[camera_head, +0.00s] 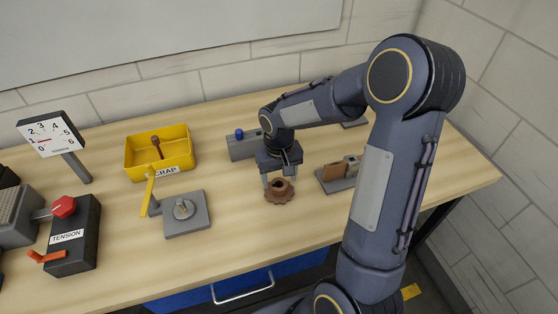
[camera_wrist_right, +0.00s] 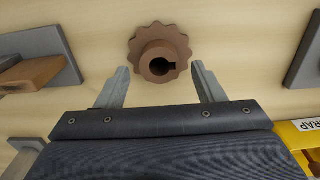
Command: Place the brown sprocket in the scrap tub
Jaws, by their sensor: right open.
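The brown sprocket (camera_head: 279,191) has a toothed rim and a raised hub with a keyed bore. It lies flat on the wooden table in the head view. In the right wrist view the sprocket (camera_wrist_right: 160,54) sits just beyond and between the fingertips. My right gripper (camera_head: 280,181) is open above the sprocket, and its two fingers (camera_wrist_right: 160,78) stand apart with nothing between them. The yellow scrap tub (camera_head: 176,171) stands to the left on the table with a brown bolt-like piece (camera_head: 157,147) in it. Its corner (camera_wrist_right: 297,135) shows in the right wrist view. My left gripper is not in view.
A grey fixture with a brown block (camera_head: 335,172) is right of the sprocket. A grey block with a blue knob (camera_head: 241,145) is behind. A tension box (camera_head: 75,250) is far left.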

